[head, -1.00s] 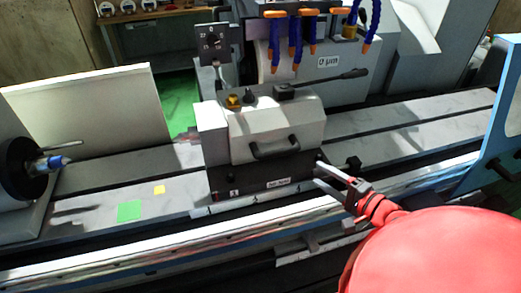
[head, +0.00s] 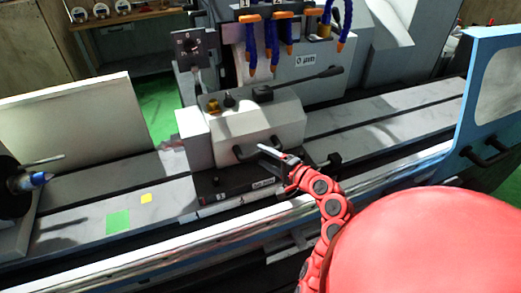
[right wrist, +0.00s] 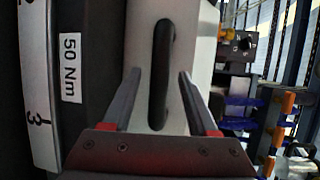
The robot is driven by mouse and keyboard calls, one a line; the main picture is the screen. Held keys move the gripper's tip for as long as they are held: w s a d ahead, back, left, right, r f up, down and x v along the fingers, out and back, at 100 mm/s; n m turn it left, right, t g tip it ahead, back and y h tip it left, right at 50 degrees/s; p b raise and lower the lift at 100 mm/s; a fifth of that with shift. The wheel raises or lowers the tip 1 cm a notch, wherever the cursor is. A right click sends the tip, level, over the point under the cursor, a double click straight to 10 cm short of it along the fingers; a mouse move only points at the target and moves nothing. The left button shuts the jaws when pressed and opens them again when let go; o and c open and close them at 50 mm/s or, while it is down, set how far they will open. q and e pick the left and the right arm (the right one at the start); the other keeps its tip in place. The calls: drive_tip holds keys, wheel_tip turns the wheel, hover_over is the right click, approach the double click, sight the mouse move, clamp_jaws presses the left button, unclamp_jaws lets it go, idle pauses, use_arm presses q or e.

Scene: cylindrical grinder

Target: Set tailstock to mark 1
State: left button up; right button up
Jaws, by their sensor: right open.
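The tailstock (head: 265,115) is a light grey block on a dark base, sitting on the machine bed. Its dark bar handle (head: 243,153) is on the front face; the same handle (right wrist: 162,60) shows in the right wrist view. My right gripper (head: 274,152) is at the handle; in the right wrist view its open fingers (right wrist: 158,76) lie one on each side of the bar, not closed on it. A white numbered strip (right wrist: 38,90) shows a 3 beside a "50 Nm" label (right wrist: 71,67). My left gripper is out of view.
A dark workhead with a blue-tipped centre (head: 38,179) is at far left. A long lever (head: 310,82) and blue hoses (head: 270,45) are above and behind the tailstock.

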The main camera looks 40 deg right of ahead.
drive_tip(key=shift+x, duration=1.15)
clamp_jaws()
idle(0.6)
